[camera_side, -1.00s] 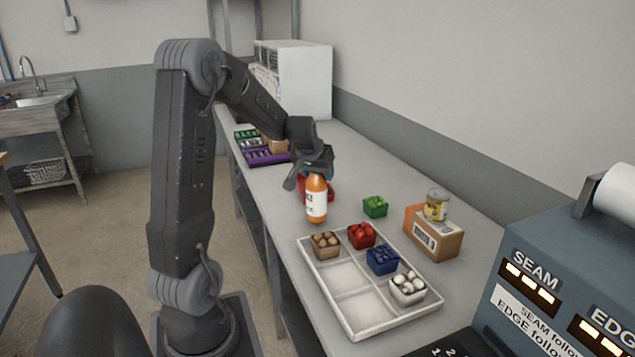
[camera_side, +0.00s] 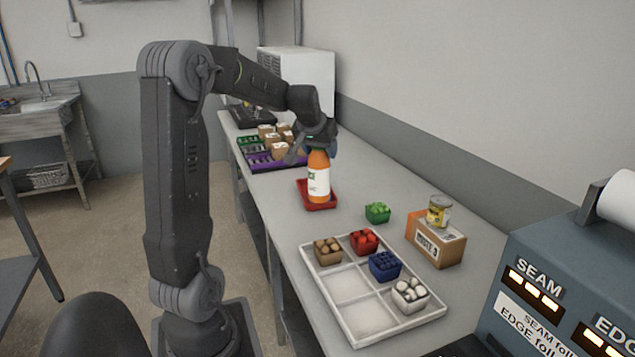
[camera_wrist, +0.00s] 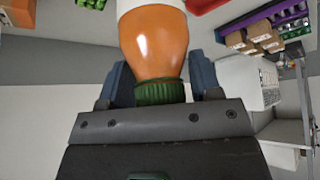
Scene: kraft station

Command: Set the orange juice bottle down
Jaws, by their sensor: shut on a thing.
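The orange juice bottle (camera_side: 319,178) is upright, with an orange body and a white label. My gripper (camera_side: 318,148) is shut on its top end. In the side view the bottle overlaps a shallow red tray (camera_side: 308,205) on the bench; I cannot tell whether its base touches the tray or hangs just above it. In the wrist view the bottle (camera_wrist: 153,45) has its green cap between my two fingers (camera_wrist: 160,88).
A white divided tray (camera_side: 352,318) holds several small baskets of produce. Purple and green crates with small boxes (camera_side: 275,140) are behind.

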